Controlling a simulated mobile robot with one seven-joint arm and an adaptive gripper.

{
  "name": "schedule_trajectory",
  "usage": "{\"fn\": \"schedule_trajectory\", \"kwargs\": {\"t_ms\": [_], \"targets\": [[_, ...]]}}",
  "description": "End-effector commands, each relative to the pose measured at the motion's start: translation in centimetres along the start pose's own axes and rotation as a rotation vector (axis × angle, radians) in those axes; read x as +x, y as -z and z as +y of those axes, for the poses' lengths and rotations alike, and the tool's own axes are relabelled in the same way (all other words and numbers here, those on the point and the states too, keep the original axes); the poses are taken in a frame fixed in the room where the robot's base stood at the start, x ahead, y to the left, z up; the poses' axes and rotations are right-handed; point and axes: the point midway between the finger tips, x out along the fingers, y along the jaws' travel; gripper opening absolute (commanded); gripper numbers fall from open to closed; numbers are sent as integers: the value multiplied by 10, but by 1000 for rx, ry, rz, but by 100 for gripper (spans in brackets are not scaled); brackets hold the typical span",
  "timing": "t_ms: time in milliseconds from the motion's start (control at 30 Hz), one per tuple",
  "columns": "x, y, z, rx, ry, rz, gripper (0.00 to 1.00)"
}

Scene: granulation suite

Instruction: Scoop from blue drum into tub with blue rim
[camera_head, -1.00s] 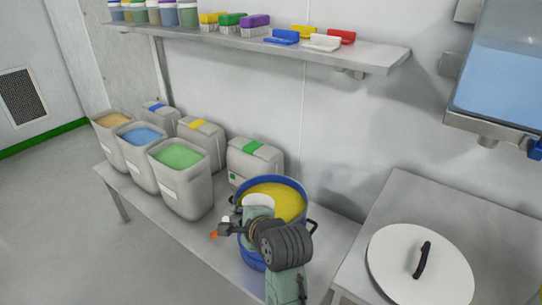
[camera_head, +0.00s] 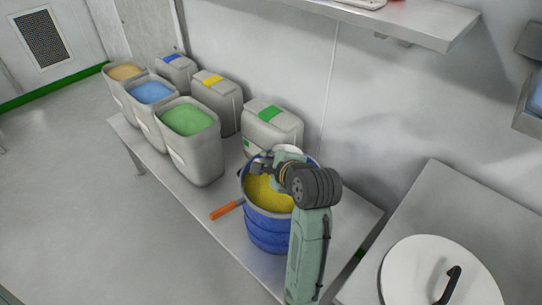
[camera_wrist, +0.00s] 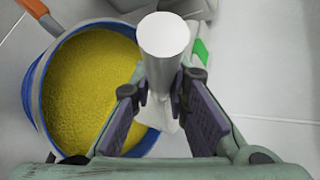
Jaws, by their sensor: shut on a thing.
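The blue drum (camera_head: 268,232) stands on the bench, open and holding yellow powder (camera_head: 262,192); its powder also fills the left of the wrist view (camera_wrist: 85,85). My gripper (camera_head: 268,163) is above the drum's back edge. In the wrist view my gripper (camera_wrist: 160,105) is shut on a metal scoop, whose round handle (camera_wrist: 165,35) points at the camera. The scoop's bowl is mostly hidden, so I cannot tell whether it holds powder. I cannot make out a tub with a blue rim.
Open bins with green (camera_head: 196,155), blue and tan contents stand left, with closed containers (camera_head: 272,130) behind. A white lid (camera_head: 415,275) lies on the right table. A shelf (camera_head: 430,25) overhangs the back.

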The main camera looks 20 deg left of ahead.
Motion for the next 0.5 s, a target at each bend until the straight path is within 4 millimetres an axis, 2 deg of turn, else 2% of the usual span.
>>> {"fn": "schedule_trajectory", "kwargs": {"t_ms": [500], "targets": [[21, 15, 27, 41, -38, -10, 0]]}}
